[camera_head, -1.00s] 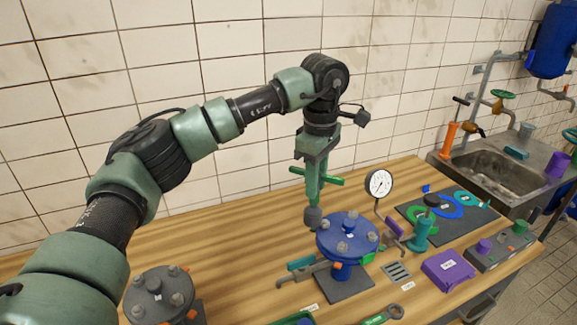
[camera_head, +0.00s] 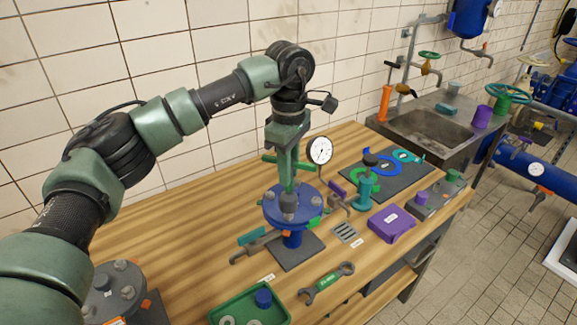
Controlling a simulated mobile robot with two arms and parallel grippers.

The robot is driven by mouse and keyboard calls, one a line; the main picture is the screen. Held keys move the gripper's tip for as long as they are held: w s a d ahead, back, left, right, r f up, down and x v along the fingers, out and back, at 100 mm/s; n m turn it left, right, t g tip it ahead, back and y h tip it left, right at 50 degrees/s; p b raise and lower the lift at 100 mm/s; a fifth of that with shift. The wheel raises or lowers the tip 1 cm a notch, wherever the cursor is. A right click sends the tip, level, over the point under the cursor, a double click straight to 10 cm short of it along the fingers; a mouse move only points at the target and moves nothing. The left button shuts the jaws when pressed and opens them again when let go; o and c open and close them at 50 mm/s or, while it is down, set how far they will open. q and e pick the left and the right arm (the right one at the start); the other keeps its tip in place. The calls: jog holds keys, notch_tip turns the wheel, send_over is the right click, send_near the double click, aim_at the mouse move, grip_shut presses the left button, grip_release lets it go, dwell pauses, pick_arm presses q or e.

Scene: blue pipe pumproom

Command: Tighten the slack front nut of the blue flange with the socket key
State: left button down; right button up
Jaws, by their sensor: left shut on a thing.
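The blue flange (camera_head: 271,212) stands on a dark base plate on the wooden bench, with several grey nuts on its round top. My left gripper (camera_head: 288,152) is shut on the socket key (camera_head: 289,177), a green tool with a cross handle, held upright. The key's dark socket end points down and is seen over the middle to front part of the flange top. It hides the front nut, and I cannot tell whether the socket sits on it. My right gripper is not in view.
A pressure gauge (camera_head: 320,151) stands behind the flange. A purple box (camera_head: 391,223) is at right. A grey flange (camera_head: 103,300) stands at lower left. A sink (camera_head: 428,134) is beyond the bench.

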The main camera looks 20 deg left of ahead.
aim_at(289, 191)
pick_arm(q)
jog(key=shift+f, duration=0.6)
jog(key=shift+b, duration=0.3)
jog(key=shift+f+b, duration=0.65)
jog(key=shift+f, duration=0.4)
jog(key=m, duration=0.3)
jog(key=shift+m, duration=0.4)
jog(key=m, duration=0.4)
jog(key=shift+m, duration=0.3)
jog(key=m, duration=0.4)
jog(key=shift+m, duration=0.3)
jog(key=m, duration=0.4)
jog(key=shift+m, duration=0.3)
jog(key=shift+f+n, duration=0.1)
jog(key=shift+n, duration=1.1)
